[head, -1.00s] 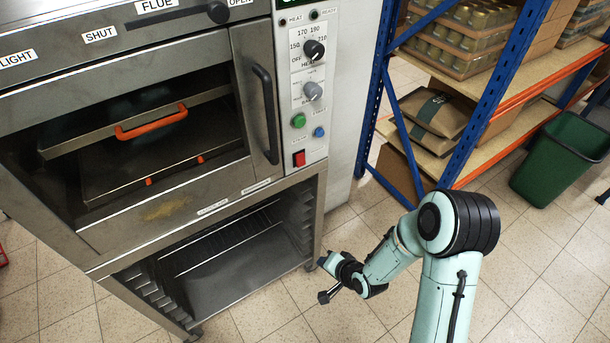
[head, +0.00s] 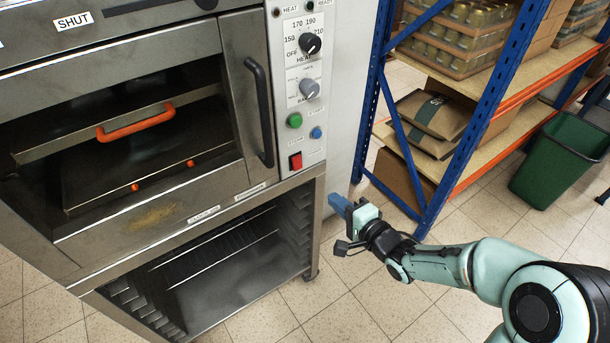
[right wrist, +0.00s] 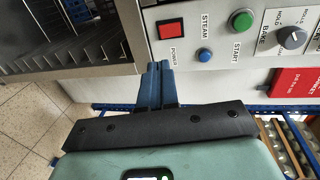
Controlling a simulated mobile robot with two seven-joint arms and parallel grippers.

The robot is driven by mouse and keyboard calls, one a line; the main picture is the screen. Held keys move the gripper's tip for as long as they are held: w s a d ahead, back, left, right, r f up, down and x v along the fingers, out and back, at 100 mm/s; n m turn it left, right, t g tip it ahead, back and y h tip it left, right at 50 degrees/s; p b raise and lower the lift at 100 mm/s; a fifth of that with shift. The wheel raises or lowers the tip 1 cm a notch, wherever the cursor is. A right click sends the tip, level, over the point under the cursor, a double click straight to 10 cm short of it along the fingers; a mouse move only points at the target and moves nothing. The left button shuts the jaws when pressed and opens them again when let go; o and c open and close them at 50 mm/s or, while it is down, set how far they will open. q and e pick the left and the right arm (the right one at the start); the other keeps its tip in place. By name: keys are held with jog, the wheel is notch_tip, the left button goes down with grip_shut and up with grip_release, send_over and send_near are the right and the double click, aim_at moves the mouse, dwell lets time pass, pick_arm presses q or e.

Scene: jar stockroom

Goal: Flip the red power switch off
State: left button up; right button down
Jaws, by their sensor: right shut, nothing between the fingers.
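The red power switch (head: 295,161) is at the bottom of the oven's control panel in the head view. In the right wrist view the red switch (right wrist: 170,29) has the label POWER beside it. My right gripper (head: 336,200) is shut and empty, below and to the right of the switch in the head view and apart from it. Its blue fingers (right wrist: 157,72) lie together in the right wrist view, just below the switch in the picture. Which way the switch is set is too small to tell. My left gripper is not in view.
The oven door handle (head: 261,112) stands out left of the panel. A blue and orange rack (head: 478,120) stands to the right.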

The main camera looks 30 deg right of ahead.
aim_at(297, 163)
pick_arm(q)
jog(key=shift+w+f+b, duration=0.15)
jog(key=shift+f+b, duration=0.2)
jog(key=shift+b, duration=0.05)
pick_arm(e)
jog(key=x, duration=1.4)
jog(key=shift+f, duration=0.1)
